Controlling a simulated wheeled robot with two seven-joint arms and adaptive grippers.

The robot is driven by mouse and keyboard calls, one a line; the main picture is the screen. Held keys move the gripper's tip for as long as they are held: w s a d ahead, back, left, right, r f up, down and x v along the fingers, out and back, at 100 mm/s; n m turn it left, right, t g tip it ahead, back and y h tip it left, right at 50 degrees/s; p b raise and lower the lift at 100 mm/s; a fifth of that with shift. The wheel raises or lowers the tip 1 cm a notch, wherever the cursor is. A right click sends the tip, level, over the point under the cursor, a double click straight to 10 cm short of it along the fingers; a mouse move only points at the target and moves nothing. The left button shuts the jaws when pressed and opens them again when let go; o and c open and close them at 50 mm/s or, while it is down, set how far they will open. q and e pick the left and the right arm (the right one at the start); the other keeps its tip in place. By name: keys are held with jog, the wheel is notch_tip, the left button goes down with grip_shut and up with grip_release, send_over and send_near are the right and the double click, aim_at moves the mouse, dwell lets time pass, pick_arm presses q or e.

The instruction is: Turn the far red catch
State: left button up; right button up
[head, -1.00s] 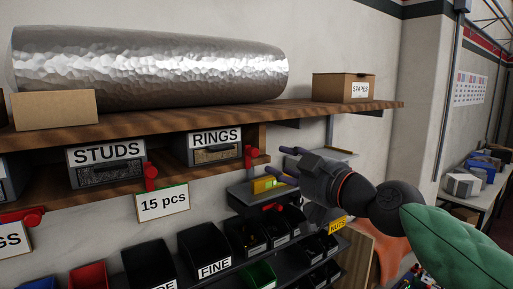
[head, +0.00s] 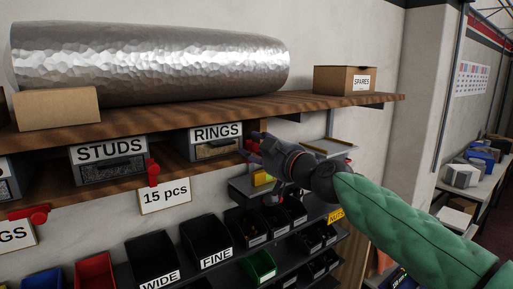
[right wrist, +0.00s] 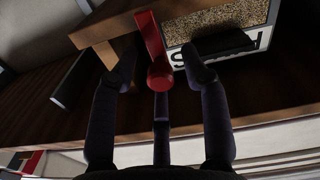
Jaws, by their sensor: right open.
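The far red catch (head: 250,145) hangs beside the RINGS drawer (head: 214,152) under the wooden shelf, partly hidden by my right gripper (head: 257,150). In the right wrist view the red catch (right wrist: 152,45) has its round knob end between the spread fingers of my right gripper (right wrist: 160,78), which is open. I cannot tell whether any finger touches it. The drawer's label shows upside down in that view. Another red catch (head: 152,173) hangs between the STUDS drawer (head: 108,163) and the RINGS drawer. My left gripper is not in view.
A large hammered metal roll (head: 150,65) and a SPARES box (head: 345,80) rest on the wooden shelf (head: 300,103). A "15 pcs" sign (head: 165,195) hangs below. Black, red and green bins (head: 205,240) stand on racks under the gripper.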

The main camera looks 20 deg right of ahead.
grip_shut()
jog(key=shift+w+d+f+m+b, duration=0.25)
jog(key=shift+d+f+m+b, duration=0.55)
jog(key=shift+m, duration=2.15)
jog(key=shift+w+d+f+m+b, duration=0.2)
jog(key=shift+d+f+m+b, duration=0.55)
jog(key=shift+m, duration=2.25)
jog(key=shift+w+d+f+m+b, duration=0.4)
jog(key=shift+m+b, duration=0.6)
jog(key=shift+m, duration=1.95)
jog(key=shift+s+f, duration=0.15)
jog(key=shift+f, duration=0.1)
grip_release()
